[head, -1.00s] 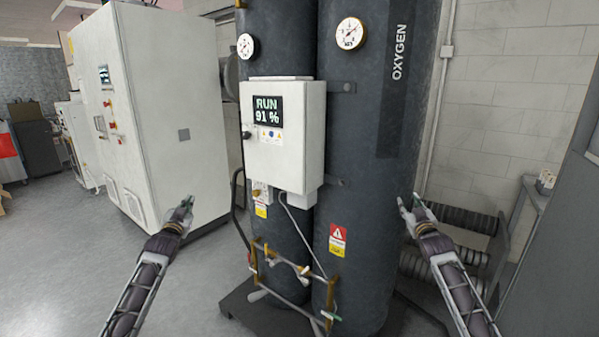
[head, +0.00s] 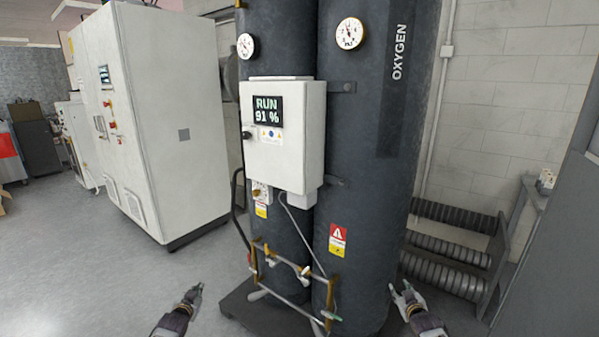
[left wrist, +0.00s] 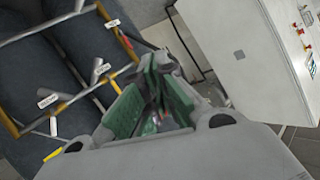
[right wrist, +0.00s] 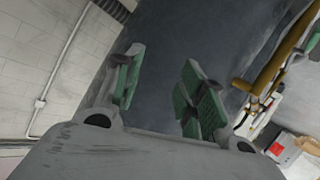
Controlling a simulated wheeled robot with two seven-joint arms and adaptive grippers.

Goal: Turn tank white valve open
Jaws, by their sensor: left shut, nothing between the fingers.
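Two dark tanks stand side by side; the right tank (head: 365,180) is marked OXYGEN. Brass and grey pipework (head: 290,278) runs low across their fronts, with pale handles, including one at the lower left (head: 258,295) and one in the middle (head: 302,270). I cannot tell which handle is the white valve. Pale handles and small white tags also show on the pipes in the left wrist view (left wrist: 98,70). My left gripper (head: 197,290) is shut and empty, left of the pipework. My right gripper (head: 400,288) is open and empty, right of it, its fingers apart in the right wrist view (right wrist: 160,95).
A white control box (head: 285,150) reading RUN 91 % hangs on the tanks above the pipework. A large white cabinet (head: 150,130) stands at left. Ribbed dark cylinders (head: 450,250) lie on a rack at right. The floor (head: 90,270) at left is clear.

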